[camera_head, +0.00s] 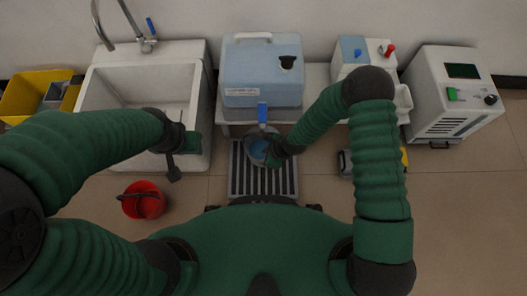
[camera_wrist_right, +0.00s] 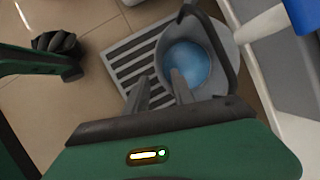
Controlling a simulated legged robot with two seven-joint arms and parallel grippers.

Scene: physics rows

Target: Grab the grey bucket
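The grey bucket (camera_head: 251,151) stands on the slatted grate below the blue tap, with blue inside it. It also shows in the right wrist view (camera_wrist_right: 221,55), with its dark handle raised at the far side. My right gripper (camera_wrist_right: 160,88) is open at the bucket's near rim. One finger is outside the bucket and the other overlaps its opening; I cannot tell whether they touch it. In the head view the right gripper (camera_head: 276,152) partly covers the bucket's right side. My left gripper (camera_head: 174,168) is in front of the sink, away from the bucket; its fingers are unclear.
A blue water container (camera_head: 262,75) with a blue tap (camera_head: 262,112) stands behind the bucket. The grate (camera_head: 285,183) lies on the floor. A sink (camera_head: 140,85) and red bucket (camera_head: 143,200) are at left. White machines (camera_head: 452,95) stand at right.

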